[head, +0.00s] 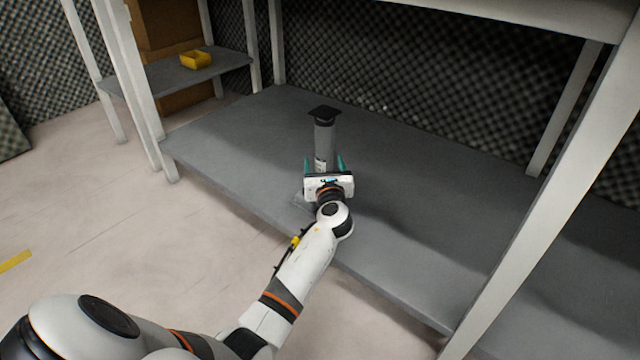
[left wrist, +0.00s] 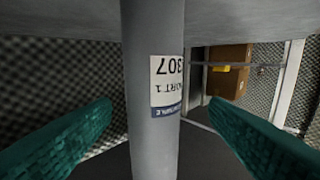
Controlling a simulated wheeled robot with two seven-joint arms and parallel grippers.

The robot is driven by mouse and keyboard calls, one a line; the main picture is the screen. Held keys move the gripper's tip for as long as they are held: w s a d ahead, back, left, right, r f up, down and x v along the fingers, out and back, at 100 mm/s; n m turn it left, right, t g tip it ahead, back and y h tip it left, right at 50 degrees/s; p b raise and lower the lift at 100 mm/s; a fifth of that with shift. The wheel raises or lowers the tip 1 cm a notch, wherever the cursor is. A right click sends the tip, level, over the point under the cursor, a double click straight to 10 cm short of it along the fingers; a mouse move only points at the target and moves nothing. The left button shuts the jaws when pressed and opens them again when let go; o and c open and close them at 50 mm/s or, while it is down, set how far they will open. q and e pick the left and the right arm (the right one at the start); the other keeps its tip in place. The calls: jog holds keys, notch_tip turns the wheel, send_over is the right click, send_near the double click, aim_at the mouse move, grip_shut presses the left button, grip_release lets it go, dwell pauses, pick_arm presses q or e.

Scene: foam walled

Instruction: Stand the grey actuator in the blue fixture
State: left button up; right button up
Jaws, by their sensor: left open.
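The grey actuator (head: 324,142) stands upright on the grey shelf board, with a wide dark flange (head: 324,112) at its top. In the left wrist view its grey column (left wrist: 150,45) fills the middle and carries a white and blue label that appears upside down. My left gripper (head: 324,162) is open, with one teal finger on each side of the column. Both wrist-view fingers (left wrist: 160,108) look clear of the column. The actuator's foot is hidden behind my gripper. I see no blue fixture in either view. My right gripper is not in view.
The shelf board (head: 420,210) is bare to the right of the actuator. White posts (head: 555,190) rise at the front right and left. A yellow bin (head: 196,59) sits on a separate grey shelf (head: 165,82) at the back left. Dark foam walls (head: 400,90) stand behind.

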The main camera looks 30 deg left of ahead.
aim_at(326, 161)
pick_arm(q)
jog(key=w+a+b, duration=0.1)
jog(key=w+f+b, duration=0.1)
jog(key=w+b, duration=0.1)
jog(key=shift+a, duration=0.35)
jog(key=shift+w+a+r+b, duration=0.25)
jog(key=shift+w+a+b, duration=0.05)
jog(key=shift+w+a, duration=0.1)
grip_shut()
jog(key=shift+r, duration=0.15)
